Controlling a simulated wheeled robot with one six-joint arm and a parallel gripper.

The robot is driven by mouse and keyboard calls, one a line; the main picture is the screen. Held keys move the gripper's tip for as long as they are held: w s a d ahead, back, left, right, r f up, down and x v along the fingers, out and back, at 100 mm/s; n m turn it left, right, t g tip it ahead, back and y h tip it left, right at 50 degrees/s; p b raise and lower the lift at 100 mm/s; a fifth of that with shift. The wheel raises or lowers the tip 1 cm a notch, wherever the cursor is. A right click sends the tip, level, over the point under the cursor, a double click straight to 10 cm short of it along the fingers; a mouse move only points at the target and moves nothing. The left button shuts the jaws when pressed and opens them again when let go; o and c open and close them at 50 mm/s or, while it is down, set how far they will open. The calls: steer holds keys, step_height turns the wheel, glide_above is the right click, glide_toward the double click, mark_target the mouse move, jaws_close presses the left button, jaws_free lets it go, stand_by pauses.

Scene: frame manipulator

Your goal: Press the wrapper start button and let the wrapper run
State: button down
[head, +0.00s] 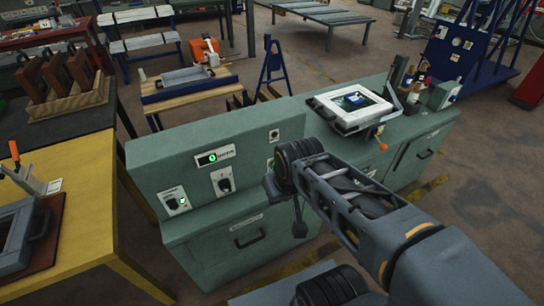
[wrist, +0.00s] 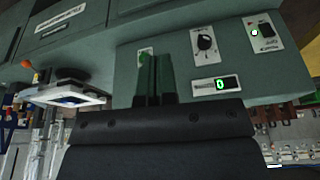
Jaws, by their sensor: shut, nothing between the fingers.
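The wrapper is a green cabinet (head: 150,160) with a control panel on its near face. In the wrist view, which is turned over, a small plate with a green button (wrist: 145,52) shows just beyond my fingertips, partly hidden by them. The plate also shows in the head view (head: 270,163), beside my wrist. My gripper (wrist: 156,58) is shut and empty, its fingers pointing at the panel by the button. I cannot tell whether they touch it. In the head view the gripper (head: 271,187) is dark and partly hidden by my arm. The green display (wrist: 220,84) appears to read 0.
A black knob (head: 224,183) and a lit green switch (head: 175,201) sit left of the button in the head view. A white-framed unit (head: 350,108) with an orange-knobbed lever stands on the cabinet top at right. A yellow bench (head: 80,215) stands at left.

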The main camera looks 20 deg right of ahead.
steer(key=w+d+f+m+y+b, duration=0.1)
steer(key=w+f+m+y+b, duration=0.25)
steer(key=f+m, duration=0.4)
steer(key=w+d+f+m+y+b, duration=0.1)
steer(key=w+f+m+y+b, duration=0.2)
steer(key=w+f+m+b, duration=0.4)
steer(key=w+d+f+m+t+y+b, duration=0.1)
steer(key=w+d+f+m+t, duration=0.1)
steer(key=d+f+m, duration=0.2)
steer(key=w+d+f+m+t+y+b, duration=0.1)
steer(key=w+d+f+m+t, duration=0.2)
steer(key=m, duration=0.8)
steer(key=d+f, duration=0.1)
steer(key=d, duration=0.1)
steer(key=shift+w+d, duration=0.2)
steer(key=shift+d, duration=0.15)
steer(key=shift+w+f, duration=0.1)
steer(key=w, duration=0.4)
steer(key=w+a, duration=0.1)
steer(key=w, duration=0.1)
steer(key=shift+w, duration=0.15)
steer(key=shift+w+a, duration=0.1)
steer(key=shift+w, duration=1)
steer(key=shift+w, duration=0.15)
